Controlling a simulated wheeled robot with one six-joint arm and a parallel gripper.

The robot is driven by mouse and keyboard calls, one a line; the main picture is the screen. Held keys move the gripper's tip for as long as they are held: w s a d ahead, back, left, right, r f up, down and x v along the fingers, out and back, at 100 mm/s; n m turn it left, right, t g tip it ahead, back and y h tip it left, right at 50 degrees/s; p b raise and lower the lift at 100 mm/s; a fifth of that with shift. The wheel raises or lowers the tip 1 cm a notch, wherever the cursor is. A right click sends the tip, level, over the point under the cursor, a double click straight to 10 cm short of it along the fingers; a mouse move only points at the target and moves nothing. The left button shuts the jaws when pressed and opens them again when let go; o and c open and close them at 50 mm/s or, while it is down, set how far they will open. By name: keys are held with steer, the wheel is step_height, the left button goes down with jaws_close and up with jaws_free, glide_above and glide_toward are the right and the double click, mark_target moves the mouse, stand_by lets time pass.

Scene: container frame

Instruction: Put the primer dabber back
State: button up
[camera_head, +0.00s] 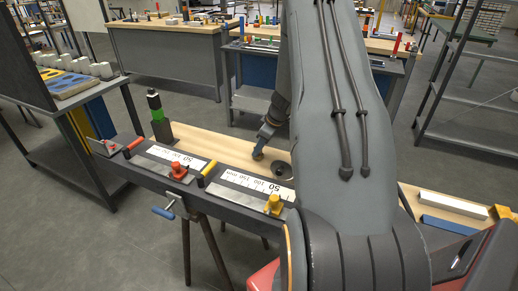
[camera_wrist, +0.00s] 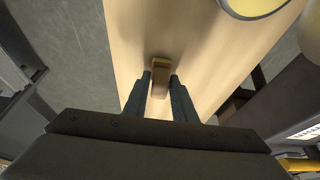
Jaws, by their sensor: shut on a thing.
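My gripper (camera_wrist: 161,92) is shut on the primer dabber (camera_wrist: 160,75), which shows as a small tan-brown block between the two dark fingertips in the wrist view. In the head view the dabber's rounded end (camera_head: 258,154) shows as a small ochre and blue piece below my gripper (camera_head: 265,136), over the pale wooden bench top. Whether it touches the wood cannot be told. A dark round holder or dish (camera_head: 282,169) is just right of it, partly hidden by my arm. A round pale-yellow thing with a grey rim (camera_wrist: 255,8) is cut off at the top of the wrist view.
The wooden bench top (camera_head: 205,140) is clear left of my gripper. A green and black bottle (camera_head: 157,110) stands in a dark block at its far left. A dark front rail (camera_head: 150,178) carries white scales, red and yellow clamps.

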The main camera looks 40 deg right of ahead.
steer(key=o, duration=1)
